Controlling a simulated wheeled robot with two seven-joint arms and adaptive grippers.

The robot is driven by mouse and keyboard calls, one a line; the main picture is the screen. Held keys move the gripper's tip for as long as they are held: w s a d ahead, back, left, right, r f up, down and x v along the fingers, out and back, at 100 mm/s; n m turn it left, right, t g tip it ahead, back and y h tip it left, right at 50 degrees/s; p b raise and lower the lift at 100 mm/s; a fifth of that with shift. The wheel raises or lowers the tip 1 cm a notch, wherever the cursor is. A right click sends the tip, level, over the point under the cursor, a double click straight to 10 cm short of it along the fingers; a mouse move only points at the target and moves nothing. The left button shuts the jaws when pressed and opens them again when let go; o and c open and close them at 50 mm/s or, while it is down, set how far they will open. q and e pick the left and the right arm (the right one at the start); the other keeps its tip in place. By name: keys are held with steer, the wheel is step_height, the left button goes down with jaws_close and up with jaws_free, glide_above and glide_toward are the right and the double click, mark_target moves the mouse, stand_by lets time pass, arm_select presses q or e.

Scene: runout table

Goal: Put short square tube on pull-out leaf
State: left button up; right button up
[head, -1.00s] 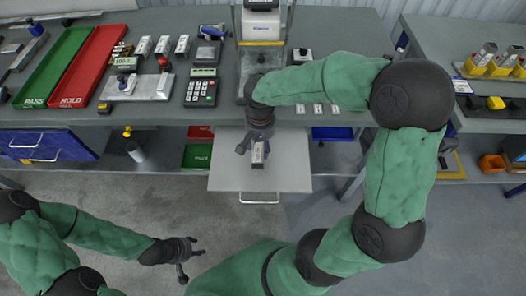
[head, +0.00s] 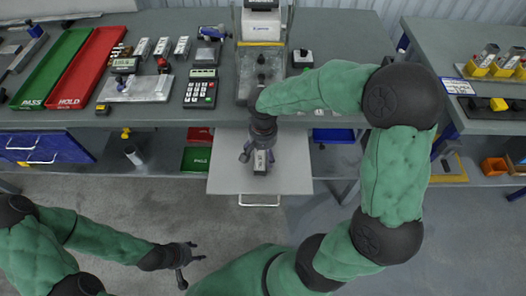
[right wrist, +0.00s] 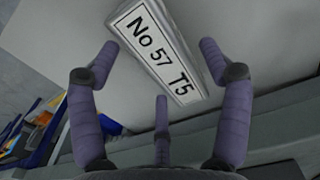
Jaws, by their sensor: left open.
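The short square tube (head: 260,160), silver with a white label, appears to rest on the pull-out leaf (head: 295,170). In the right wrist view the tube (right wrist: 168,50) shows its label "No 57 T5"; its far end is cut off by the frame's top edge. My right gripper (head: 258,151) is over the leaf at the tube. Its fingers (right wrist: 160,65) are spread around the tube, with gaps visible on both sides, so it looks open. The gripper hides part of the tube in the head view. My left gripper (head: 190,262) is open and empty above the floor.
The bench top behind holds a green tray (head: 52,66), a red tray (head: 92,66), several labelled metal pieces (head: 162,46), a calculator (head: 201,88) and a scale (head: 261,22). The leaf's handle (head: 260,203) faces me. The leaf is clear on both sides of the tube.

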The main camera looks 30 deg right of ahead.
mark_target(262, 154)
arm_select(q)
step_height(262, 154, up, 4)
steer(key=p, duration=0.4)
steer(key=shift+r, duration=0.25)
arm_select(e)
step_height(262, 154, up, 12)
steer(key=shift+r, duration=0.15)
steer(key=shift+a, duration=0.1)
stand_by(1.1)
